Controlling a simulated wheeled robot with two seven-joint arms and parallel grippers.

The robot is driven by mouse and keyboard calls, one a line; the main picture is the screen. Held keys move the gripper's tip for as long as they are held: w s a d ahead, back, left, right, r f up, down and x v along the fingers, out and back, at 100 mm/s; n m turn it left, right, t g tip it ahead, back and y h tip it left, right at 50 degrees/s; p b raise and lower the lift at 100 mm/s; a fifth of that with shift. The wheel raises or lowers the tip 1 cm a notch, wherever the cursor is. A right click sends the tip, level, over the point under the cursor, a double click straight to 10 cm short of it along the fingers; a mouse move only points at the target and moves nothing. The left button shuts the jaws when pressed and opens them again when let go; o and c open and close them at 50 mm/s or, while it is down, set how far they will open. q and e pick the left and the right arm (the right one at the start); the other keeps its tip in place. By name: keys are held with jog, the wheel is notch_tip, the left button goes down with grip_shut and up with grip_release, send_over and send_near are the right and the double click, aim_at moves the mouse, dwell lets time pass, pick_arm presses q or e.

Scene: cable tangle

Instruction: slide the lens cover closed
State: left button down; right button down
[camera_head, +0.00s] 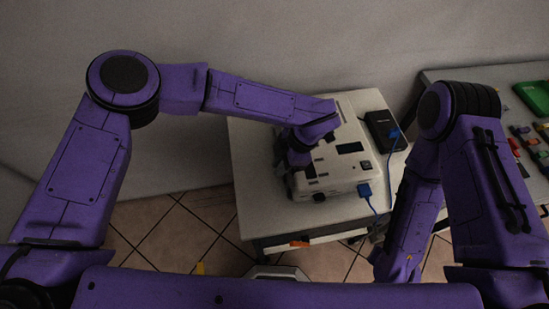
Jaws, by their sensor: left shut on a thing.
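A white projector-like box (343,168) sits on the small light table, with dark panels on its top. My left arm reaches in from the left, and my left gripper (285,161) is down at the left end of the box. It is shut on what looks like the lens cover there. The gripper and wrist hide the cover, so its position cannot be told. My right arm hangs folded at the right, and its gripper does not show.
The small table (247,188) has bare room at its left. A black box (381,130) with a blue plug stands behind right. A blue cable (367,196) runs from the projector's front over the edge. Another table with coloured items is at far right.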

pick_arm(q)
jog(key=c, duration=1.2)
grip_release()
jog(key=shift+s+d, duration=0.15)
jog(key=shift+s, duration=0.1)
jog(key=shift+o, duration=0.2)
jog(key=shift+w+d+r, duration=0.1)
jog(key=shift+w+r, duration=0.05)
jog(key=shift+r, duration=0.1)
jog(key=b+v, duration=0.2)
jog(key=v, duration=0.8)
jog(key=shift+d, duration=0.1)
